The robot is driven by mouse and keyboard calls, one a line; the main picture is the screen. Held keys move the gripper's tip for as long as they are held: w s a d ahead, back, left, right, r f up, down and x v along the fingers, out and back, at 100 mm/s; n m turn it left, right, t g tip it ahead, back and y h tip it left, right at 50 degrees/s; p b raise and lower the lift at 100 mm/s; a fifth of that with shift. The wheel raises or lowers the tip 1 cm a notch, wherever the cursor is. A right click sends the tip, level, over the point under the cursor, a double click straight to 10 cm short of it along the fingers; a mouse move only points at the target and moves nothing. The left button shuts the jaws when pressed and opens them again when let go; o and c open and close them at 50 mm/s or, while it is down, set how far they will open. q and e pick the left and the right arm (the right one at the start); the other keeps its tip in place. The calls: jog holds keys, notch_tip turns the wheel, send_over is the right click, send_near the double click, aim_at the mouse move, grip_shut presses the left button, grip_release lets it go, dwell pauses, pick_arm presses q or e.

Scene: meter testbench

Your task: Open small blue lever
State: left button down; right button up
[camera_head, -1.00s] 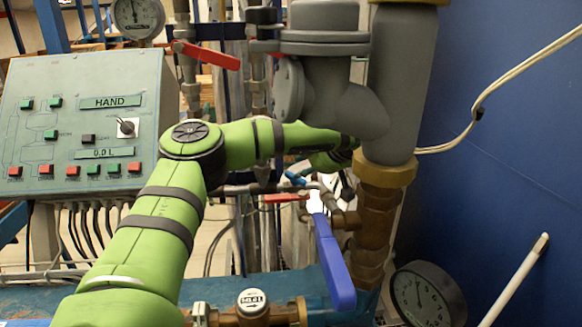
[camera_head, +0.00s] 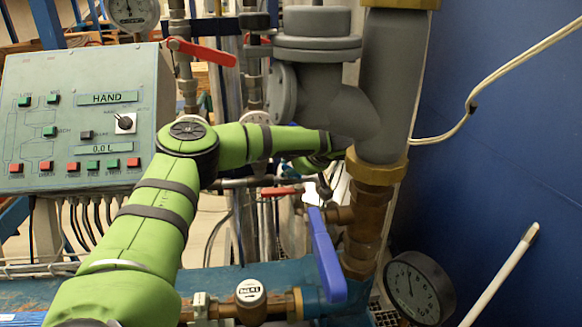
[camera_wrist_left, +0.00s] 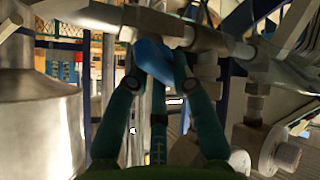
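The small blue lever (camera_wrist_left: 156,60) shows in the left wrist view as a short blue handle near a metal pipe. My left gripper (camera_wrist_left: 154,62) has its dark green fingers spread on both sides of it, with a gap between the tips; firm contact cannot be made out. In the head view my green left arm reaches right, and its gripper end (camera_head: 318,163) is mostly hidden behind the grey pipe. The small lever cannot be made out clearly there. My right gripper is not in view.
A large blue lever (camera_head: 326,257) hangs in front of the brass pipe (camera_head: 364,225). Red levers (camera_head: 200,51) sit on nearby pipes. A control panel (camera_head: 75,120) stands left, a pressure gauge (camera_head: 418,288) lower right, and a blue wall (camera_head: 500,130) at right.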

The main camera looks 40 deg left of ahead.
pick_arm(q)
jog(key=shift+n, duration=0.3)
jog(key=n+g+h, duration=0.1)
jog(key=n, duration=0.2)
jog(key=shift+s+n+g, duration=0.1)
jog(key=shift+n+g, duration=0.2)
jog(key=shift+s+f+n+g+h, duration=0.1)
jog(key=shift+n+g+h, duration=0.4)
jog(key=shift+n, duration=1.4)
jog(key=c, duration=1.3)
grip_release()
jog(key=shift+c, duration=0.2)
